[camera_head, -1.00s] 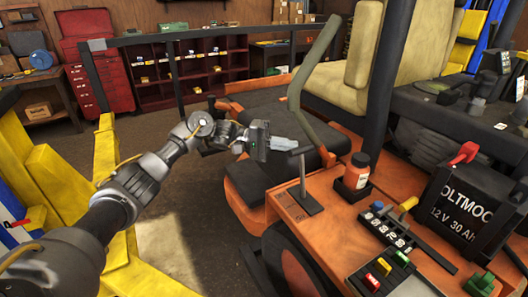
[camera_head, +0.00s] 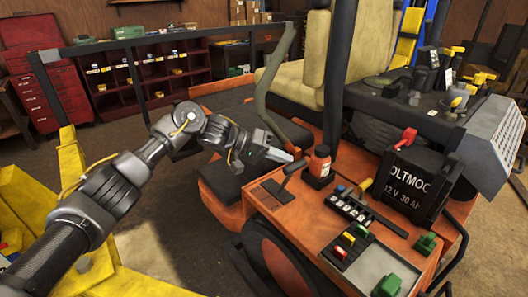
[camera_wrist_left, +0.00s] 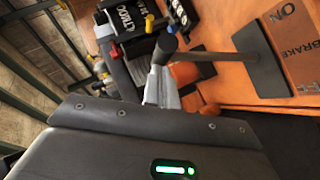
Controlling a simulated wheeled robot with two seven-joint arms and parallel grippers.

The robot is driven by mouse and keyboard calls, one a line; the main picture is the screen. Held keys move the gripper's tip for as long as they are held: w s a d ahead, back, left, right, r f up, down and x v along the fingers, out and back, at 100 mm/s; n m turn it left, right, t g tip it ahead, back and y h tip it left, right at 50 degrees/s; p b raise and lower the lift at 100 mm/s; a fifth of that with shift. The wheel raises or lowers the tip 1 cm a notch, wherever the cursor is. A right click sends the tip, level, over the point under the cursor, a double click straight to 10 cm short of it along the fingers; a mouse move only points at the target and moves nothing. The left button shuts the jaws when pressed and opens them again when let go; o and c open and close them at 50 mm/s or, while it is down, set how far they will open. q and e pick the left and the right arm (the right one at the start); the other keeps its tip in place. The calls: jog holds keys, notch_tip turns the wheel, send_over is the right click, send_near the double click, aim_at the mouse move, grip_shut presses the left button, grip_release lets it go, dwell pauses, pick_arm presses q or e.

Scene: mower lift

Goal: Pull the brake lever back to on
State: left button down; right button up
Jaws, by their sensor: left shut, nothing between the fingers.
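The brake lever (camera_head: 287,175) has a dark grip and rises from a dark plate on the orange body. It leans to the right in the head view. In the left wrist view the lever's shaft (camera_wrist_left: 205,55) runs from its slotted plate towards my fingers. The label (camera_wrist_left: 290,40) beside the plate reads ON and BRAKE, with part of OFF. My left gripper (camera_head: 286,157) is shut and empty. Its pale fingertips (camera_wrist_left: 160,85) are right at the lever's grip; I cannot tell whether they touch.
A black battery (camera_head: 408,182) and a row of switches (camera_head: 352,207) lie further right. A dark curved bar (camera_head: 268,85) rises behind my gripper. Open floor lies left of the machine.

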pick_arm(q)
jog(key=shift+s+d+f, duration=0.15)
jog(key=shift+s+d, duration=0.05)
jog(key=shift+s, duration=0.05)
pick_arm(e)
jog(key=shift+s+a+r, duration=0.1)
